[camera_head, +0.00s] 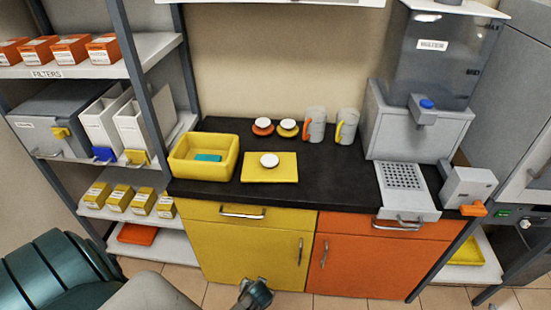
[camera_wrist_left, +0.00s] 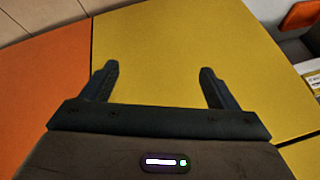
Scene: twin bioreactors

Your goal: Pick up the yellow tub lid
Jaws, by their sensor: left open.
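The yellow tub lid (camera_head: 284,172) is a flat yellow plate with a white round knob (camera_head: 269,160). It lies on the black worktop, just right of the yellow tub (camera_head: 205,174), which is uncovered and has a teal block (camera_head: 207,158) inside. My left gripper (camera_head: 257,290) is low in front of the yellow cabinet, well below the lid and apart from it. In the left wrist view its two fingers (camera_wrist_left: 158,82) are spread with nothing between them, in front of the yellow cabinet door (camera_wrist_left: 180,60). The lid is not in the wrist view. My right gripper is not in view.
A grey machine (camera_head: 418,125) with a drip tray (camera_head: 405,178) is at right. Shelves (camera_head: 150,47) stand at left. The worktop right of the lid is clear.

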